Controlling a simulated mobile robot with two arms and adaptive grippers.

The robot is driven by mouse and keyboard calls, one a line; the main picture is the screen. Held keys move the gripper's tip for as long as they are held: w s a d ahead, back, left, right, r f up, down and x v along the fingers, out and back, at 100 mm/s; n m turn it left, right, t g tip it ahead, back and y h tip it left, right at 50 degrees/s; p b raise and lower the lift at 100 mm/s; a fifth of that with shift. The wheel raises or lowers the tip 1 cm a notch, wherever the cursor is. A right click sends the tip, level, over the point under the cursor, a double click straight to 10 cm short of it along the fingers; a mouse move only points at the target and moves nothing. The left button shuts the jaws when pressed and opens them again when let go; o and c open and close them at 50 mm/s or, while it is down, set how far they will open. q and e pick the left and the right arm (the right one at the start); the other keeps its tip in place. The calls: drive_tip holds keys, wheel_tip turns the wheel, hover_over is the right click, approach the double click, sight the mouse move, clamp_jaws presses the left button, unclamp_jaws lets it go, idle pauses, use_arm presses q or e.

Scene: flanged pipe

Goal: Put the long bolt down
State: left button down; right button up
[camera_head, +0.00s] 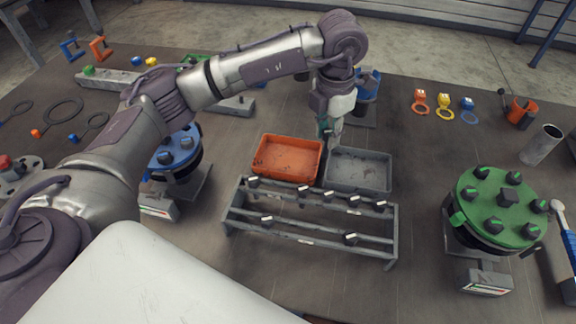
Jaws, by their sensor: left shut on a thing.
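My left gripper (329,132) points down at the back edge of two trays, above the gap between them. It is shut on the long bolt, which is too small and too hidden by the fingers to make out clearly. The orange tray (260,170) is just left of the gripper and the grey tray (333,181) just right of it. In front of them stands a grey metal rack (300,238) with several dark bolts seated along its rails. My right gripper is out of view.
A green flange with dark bolts (495,200) stands on the right, and a blue flange (178,152) on the left, partly behind my arm. A metal tube (541,146) and coloured rings (444,110) lie at the right back. Bare table lies between the rack and green flange.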

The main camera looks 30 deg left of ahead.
use_arm(q)
drive_tip(key=n, duration=0.1)
drive_tip(key=w+n, duration=0.1)
drive_tip(key=n, duration=0.1)
drive_tip(key=shift+w+d+f+n, duration=0.1)
drive_tip(key=shift+w+d+n, duration=0.15)
drive_tip(key=shift+n, duration=1.05)
drive_tip(key=a+f+p, duration=0.1)
drive_tip(key=a+f, duration=0.2)
drive_tip(key=a+f+p, duration=0.2)
drive_tip(key=a+f, duration=0.2)
drive_tip(key=w+a+f+p, duration=0.1)
drive_tip(key=a+f, duration=0.2)
drive_tip(key=a, duration=0.1)
drive_tip(key=shift+a+f, duration=0.25)
drive_tip(key=shift+f, duration=0.2)
drive_tip(key=shift+f, duration=0.2)
drive_tip(key=c, duration=0.9)
unclamp_jaws()
